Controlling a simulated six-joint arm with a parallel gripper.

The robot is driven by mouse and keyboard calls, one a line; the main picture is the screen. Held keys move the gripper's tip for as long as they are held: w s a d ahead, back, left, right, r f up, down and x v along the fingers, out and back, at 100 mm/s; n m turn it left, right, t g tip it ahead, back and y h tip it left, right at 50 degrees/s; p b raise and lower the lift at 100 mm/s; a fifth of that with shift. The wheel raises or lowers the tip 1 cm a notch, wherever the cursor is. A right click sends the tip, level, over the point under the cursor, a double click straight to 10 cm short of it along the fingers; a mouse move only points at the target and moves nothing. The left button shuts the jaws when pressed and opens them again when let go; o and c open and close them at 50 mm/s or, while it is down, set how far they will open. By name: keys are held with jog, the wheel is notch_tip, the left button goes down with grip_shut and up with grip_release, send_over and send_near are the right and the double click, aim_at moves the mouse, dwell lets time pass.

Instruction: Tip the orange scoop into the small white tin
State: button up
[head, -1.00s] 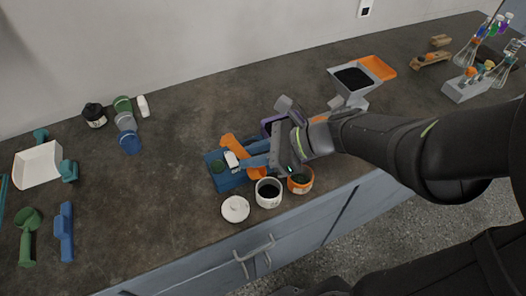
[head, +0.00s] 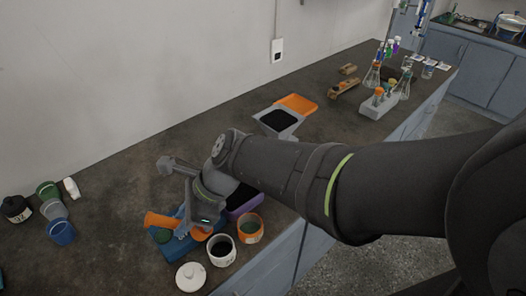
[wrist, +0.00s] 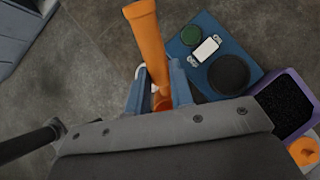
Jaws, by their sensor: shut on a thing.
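The orange scoop (head: 161,220) is in my gripper (head: 184,227), above the blue scale (head: 165,245). In the wrist view the blue fingers of my gripper (wrist: 158,88) are shut on the orange scoop (wrist: 146,35), whose long part points away from the wrist. I cannot see what the scoop holds. The small white tin (head: 222,257) stands open and upright in front of the gripper, with dark contents inside. The gripper is apart from the tin. The tin does not show in the wrist view.
A white lid (head: 190,277) lies beside the tin at the counter's front edge. An orange tin (head: 250,229) stands close to its right. A purple tray (wrist: 269,98) of black grains sits near the scale.

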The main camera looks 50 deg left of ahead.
jog(key=shift+s, duration=0.1)
jog(key=t, duration=0.1)
jog(key=t+h, duration=0.1)
jog(key=s+t+h, duration=0.1)
jog(key=shift+a+f, duration=0.35)
jog(key=shift+f, duration=0.05)
jog(key=shift+t, duration=0.4)
jog(key=shift+s+a+f+t+h, duration=0.15)
jog(key=shift+t+h, duration=0.25)
jog(key=shift+t, duration=0.3)
jog(key=shift+s+f+t+h, duration=0.1)
jog(key=shift+t+h, duration=0.3)
jog(key=shift+t, duration=0.3)
jog(key=shift+w, duration=0.1)
